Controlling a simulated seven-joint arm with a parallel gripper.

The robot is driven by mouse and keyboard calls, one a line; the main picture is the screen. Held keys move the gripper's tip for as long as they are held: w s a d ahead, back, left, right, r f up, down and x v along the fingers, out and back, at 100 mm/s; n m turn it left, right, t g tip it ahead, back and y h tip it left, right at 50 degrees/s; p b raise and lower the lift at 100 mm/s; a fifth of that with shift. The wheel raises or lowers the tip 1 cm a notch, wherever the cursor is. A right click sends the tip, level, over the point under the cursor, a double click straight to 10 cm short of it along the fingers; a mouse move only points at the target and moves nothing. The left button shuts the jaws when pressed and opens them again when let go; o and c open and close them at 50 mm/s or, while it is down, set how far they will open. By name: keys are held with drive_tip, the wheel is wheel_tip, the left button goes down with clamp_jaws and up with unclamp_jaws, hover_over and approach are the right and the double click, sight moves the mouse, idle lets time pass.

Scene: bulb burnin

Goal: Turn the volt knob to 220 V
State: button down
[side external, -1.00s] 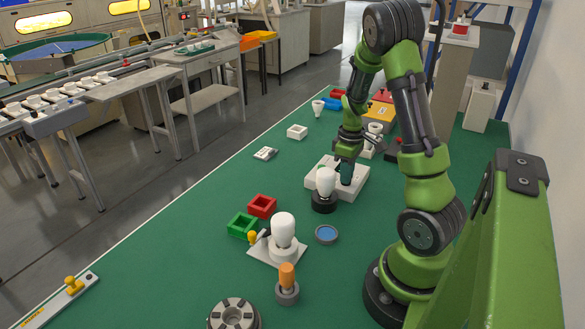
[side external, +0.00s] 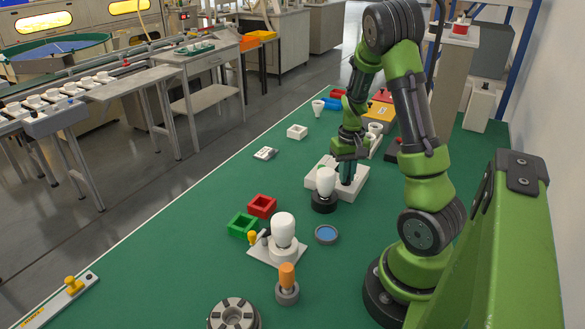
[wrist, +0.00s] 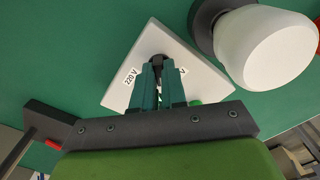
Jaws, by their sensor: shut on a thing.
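The white volt box (side external: 318,179) stands on the green table behind a white bulb on a dark base. In the wrist view the box (wrist: 134,60) shows a "220 V" label (wrist: 130,76) left of the fingers. A second label ending in "V" (wrist: 183,71) is partly hidden on the right. My gripper (wrist: 158,70) points down onto the box top and is shut on the dark volt knob (wrist: 160,57). The fingers hide most of the knob, so I cannot tell its exact pointing. The gripper (side external: 347,179) also shows in the side view.
The white bulb (side external: 326,180) stands close to the box and my fingers. Another bulb (side external: 283,227) on a plate, red (side external: 262,206) and green (side external: 242,225) bins and a blue-topped dish (side external: 326,234) lie nearer the camera.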

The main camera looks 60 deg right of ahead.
drive_tip(key=m, duration=0.4)
drive_tip(key=shift+m, duration=0.4)
drive_tip(key=m, duration=0.3)
drive_tip(key=shift+r+m, duration=0.1)
drive_tip(key=shift+m, duration=0.2)
drive_tip(key=m, duration=0.3)
drive_tip(key=shift+m, duration=2)
drive_tip(key=c, duration=1.2)
unclamp_jaws()
wheel_tip(320, 180, up, 17)
drive_tip(key=shift+f, duration=0.1)
